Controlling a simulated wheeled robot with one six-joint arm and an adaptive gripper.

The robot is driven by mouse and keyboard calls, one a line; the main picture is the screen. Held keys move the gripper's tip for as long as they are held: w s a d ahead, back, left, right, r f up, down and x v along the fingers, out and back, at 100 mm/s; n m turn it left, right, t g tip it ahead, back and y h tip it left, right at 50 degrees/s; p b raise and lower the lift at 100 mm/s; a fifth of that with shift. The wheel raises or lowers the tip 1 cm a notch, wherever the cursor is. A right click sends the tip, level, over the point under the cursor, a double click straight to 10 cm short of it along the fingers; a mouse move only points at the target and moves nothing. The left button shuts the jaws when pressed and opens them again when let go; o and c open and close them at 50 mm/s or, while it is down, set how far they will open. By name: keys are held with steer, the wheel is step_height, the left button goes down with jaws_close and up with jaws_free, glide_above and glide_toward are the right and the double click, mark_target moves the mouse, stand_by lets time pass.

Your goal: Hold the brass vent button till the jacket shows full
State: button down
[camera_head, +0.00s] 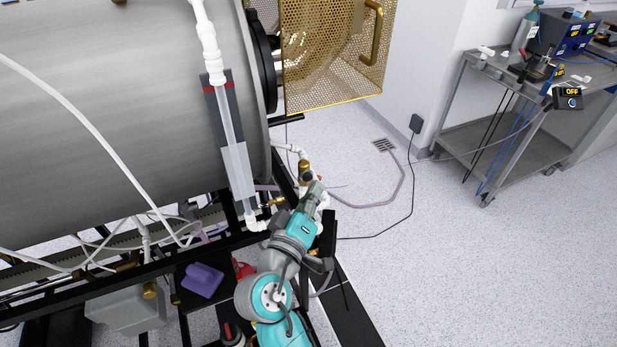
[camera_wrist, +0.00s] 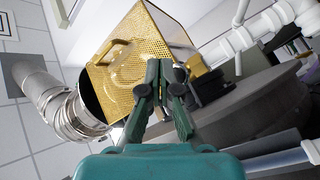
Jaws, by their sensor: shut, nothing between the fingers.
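My gripper (camera_head: 311,181) is low at the right end of the big grey cylinder, its fingers shut and empty. It also shows in the wrist view (camera_wrist: 166,70), pointing up the picture. A brass fitting (camera_head: 304,167) on white piping is right at the fingertips in the head view; I cannot tell whether they touch it or whether it is the vent button. A smaller brass fitting (camera_head: 274,202) is to the left. A clear upright tube (camera_head: 231,130) with a red mark at its top stands against the cylinder (camera_head: 120,110); its level is hard to read.
A gold perforated guard (camera_head: 325,55) stands at the cylinder's end; it shows in the wrist view (camera_wrist: 130,60). White pipes, hoses and a black frame crowd my gripper. A purple jug (camera_head: 202,280) is below left.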

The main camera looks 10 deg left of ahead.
steer(key=shift+w+a, duration=0.1)
steer(key=shift+w, duration=0.05)
steer(key=shift+w+a, duration=0.15)
steer(key=shift+w, duration=0.05)
steer(key=shift+w+a, duration=0.25)
steer(key=shift+w, duration=0.1)
stand_by(2.4)
steer(key=shift+s+d, duration=0.1)
steer(key=shift+s, duration=0.05)
stand_by(2.6)
steer(key=shift+s+d, duration=0.4)
steer(key=shift+s, duration=0.15)
steer(key=shift+s+d, duration=0.7)
steer(key=shift+s, duration=0.35)
steer(key=shift+s+d, duration=0.7)
steer(key=shift+s, duration=0.35)
